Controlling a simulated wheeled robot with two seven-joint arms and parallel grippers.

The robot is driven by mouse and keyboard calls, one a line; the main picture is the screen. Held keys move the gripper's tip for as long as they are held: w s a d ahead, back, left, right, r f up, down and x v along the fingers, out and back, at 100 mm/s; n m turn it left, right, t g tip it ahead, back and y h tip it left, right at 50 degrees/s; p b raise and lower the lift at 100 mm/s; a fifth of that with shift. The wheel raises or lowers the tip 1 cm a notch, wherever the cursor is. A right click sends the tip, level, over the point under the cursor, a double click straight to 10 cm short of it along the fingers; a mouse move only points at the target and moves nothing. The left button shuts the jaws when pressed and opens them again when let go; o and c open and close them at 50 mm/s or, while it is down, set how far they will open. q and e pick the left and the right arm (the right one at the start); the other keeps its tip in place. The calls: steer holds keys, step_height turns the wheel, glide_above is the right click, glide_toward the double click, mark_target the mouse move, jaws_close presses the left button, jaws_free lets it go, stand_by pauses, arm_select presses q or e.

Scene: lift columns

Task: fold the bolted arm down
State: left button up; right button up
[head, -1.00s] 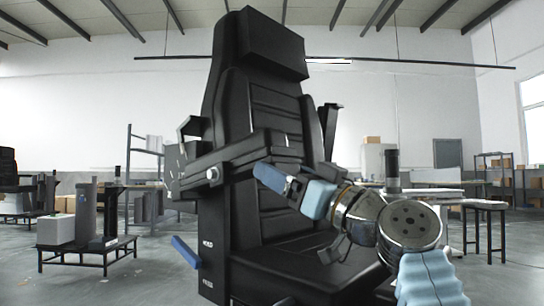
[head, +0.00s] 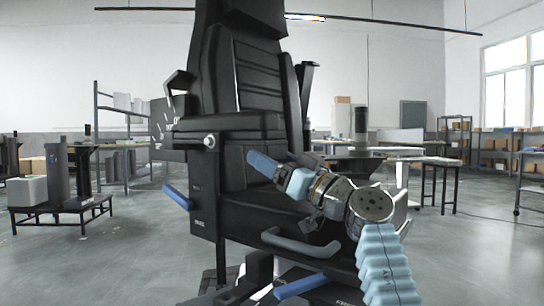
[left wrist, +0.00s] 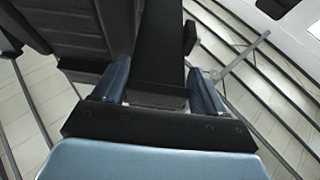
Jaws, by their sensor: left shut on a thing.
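The black seat (head: 247,75) stands upright in the middle of the head view. Its black bolted arm (head: 240,127) runs along the seat's near side, about level, from a silver bolt (head: 210,141). My left gripper (head: 268,168) is just below the arm's front part in the head view; its blue fingers show, but the contact is partly hidden there. In the left wrist view, the two blue fingers (left wrist: 162,88) stand on either side of a black bar (left wrist: 160,55), and the gripper is shut on it. My right gripper is not in view.
A marked plate (head: 165,122) is behind the bolt. A blue lever (head: 177,196) sticks out of the seat's side, and a grey-blue handle (head: 298,243) is at its front. A low bench (head: 62,210) stands left, a stool (head: 440,185) right.

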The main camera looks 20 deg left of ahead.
arm_select(q)
steer(key=shift+a+f, duration=0.2)
steer(key=shift+f, duration=0.2)
steer(key=o, duration=1.4)
steer(key=shift+d+r, duration=0.1)
steer(key=shift+r, duration=0.05)
steer(key=shift+d, duration=0.3)
steer(key=s+d, duration=0.1)
steer(key=d, duration=0.3)
steer(key=s+d+p, duration=0.1)
steer(key=d, duration=0.3)
steer(key=s+d+p, duration=0.1)
steer(key=d, duration=0.3)
steer(key=shift+d+f, duration=0.1)
steer(key=shift+f, duration=0.15)
